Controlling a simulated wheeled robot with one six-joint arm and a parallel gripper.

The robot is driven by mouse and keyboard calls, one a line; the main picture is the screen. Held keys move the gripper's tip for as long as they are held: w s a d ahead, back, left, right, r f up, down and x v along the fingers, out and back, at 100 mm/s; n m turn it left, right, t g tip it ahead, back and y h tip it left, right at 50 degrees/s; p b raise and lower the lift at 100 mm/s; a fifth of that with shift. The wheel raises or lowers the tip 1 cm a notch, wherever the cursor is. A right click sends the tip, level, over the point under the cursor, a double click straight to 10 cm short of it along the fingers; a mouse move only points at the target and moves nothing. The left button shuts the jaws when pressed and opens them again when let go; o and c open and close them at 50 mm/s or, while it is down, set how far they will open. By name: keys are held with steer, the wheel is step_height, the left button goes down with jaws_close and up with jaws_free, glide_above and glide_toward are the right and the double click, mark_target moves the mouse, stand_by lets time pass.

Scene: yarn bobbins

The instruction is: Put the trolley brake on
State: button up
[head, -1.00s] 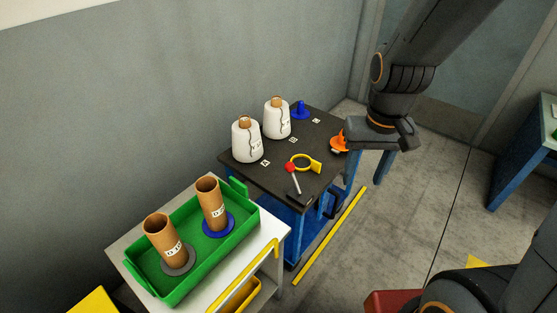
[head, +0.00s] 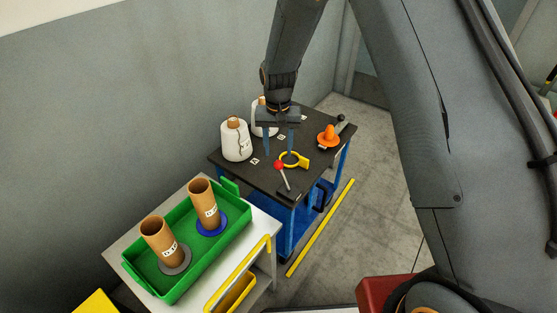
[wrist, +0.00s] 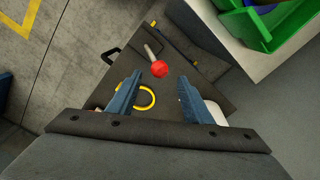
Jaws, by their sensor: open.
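The trolley (head: 240,168) has a dark top and blue legs. A lever with a red ball knob (head: 279,164) stands at its near corner, its pale stem tilted. The red knob also shows in the wrist view (wrist: 160,69), just beyond the gap between the fingertips. My gripper (head: 279,148) is open and empty above the trolley top, with its two blue fingers pointing down. In the wrist view the fingers (wrist: 158,80) are spread apart and the knob appears clear of both. I cannot tell the exact height gap between fingers and knob.
A yellow ring (head: 303,160) lies beside the lever. White yarn bobbins (head: 236,142) stand at the trolley's left and back. An orange cone (head: 328,137) sits on the right. A green tray (head: 163,297) with two brown tubes rests on a white cart in front.

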mark_target(279, 161)
steer(key=shift+f+p, duration=0.7)
steer(key=shift+f, duration=2.4)
jaws_close()
